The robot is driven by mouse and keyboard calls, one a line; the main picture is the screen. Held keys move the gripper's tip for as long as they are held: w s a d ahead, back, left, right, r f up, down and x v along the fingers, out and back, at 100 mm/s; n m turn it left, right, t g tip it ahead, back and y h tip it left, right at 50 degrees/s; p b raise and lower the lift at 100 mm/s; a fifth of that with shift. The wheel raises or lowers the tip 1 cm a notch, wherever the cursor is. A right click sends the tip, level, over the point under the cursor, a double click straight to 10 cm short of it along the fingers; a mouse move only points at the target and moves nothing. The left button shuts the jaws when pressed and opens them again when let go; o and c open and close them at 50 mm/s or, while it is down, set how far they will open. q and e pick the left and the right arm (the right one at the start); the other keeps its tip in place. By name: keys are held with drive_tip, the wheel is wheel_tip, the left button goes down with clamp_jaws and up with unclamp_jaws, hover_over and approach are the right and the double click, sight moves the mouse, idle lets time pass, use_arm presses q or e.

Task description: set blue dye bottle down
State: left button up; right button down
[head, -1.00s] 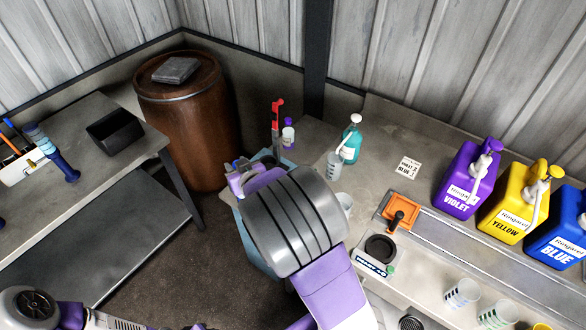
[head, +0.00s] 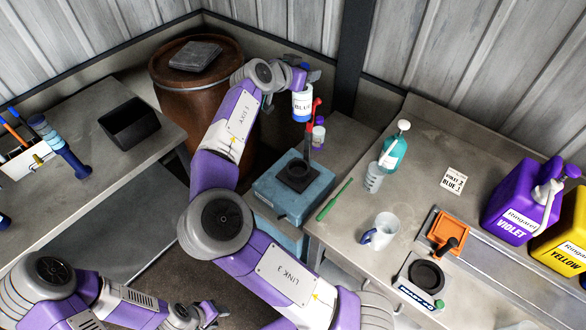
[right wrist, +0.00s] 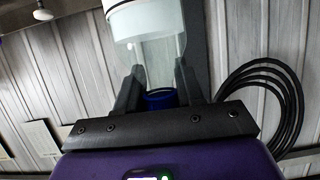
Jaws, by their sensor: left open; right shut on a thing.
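The blue dye bottle (head: 302,103), white with a "BLUE" label and a blue lower band, hangs roughly upright near the back corner. My right gripper (head: 305,76) is shut on it. In the right wrist view the bottle (right wrist: 158,28) is between the dark fingers of that gripper (right wrist: 160,80), with a blue part low between them. The bottle shows above the red-handled press and a small purple-labelled bottle (head: 318,132); I cannot tell its height over the bench. My left gripper (head: 206,313) is low in the head view, open and empty.
A blue machine (head: 290,190) with a red lever (head: 312,125) stands below the bottle. The bench (head: 340,215) holds a green stick, a mug (head: 380,231), a beaker (head: 374,177) and a teal bottle (head: 395,147). A rusty barrel (head: 175,90) stands to the left.

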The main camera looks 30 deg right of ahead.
sight(307, 142)
drive_tip(key=shift+w+a+r, duration=0.1)
drive_tip(key=shift+a+r, duration=0.1)
drive_tip(key=shift+f+g, duration=0.3)
drive_tip(key=shift+f, duration=0.1)
wheel_tip(307, 142, down, 27)
drive_tip(key=b, duration=0.3)
drive_tip(key=shift+f, duration=0.15)
drive_tip(key=c, duration=0.7)
unclamp_jaws()
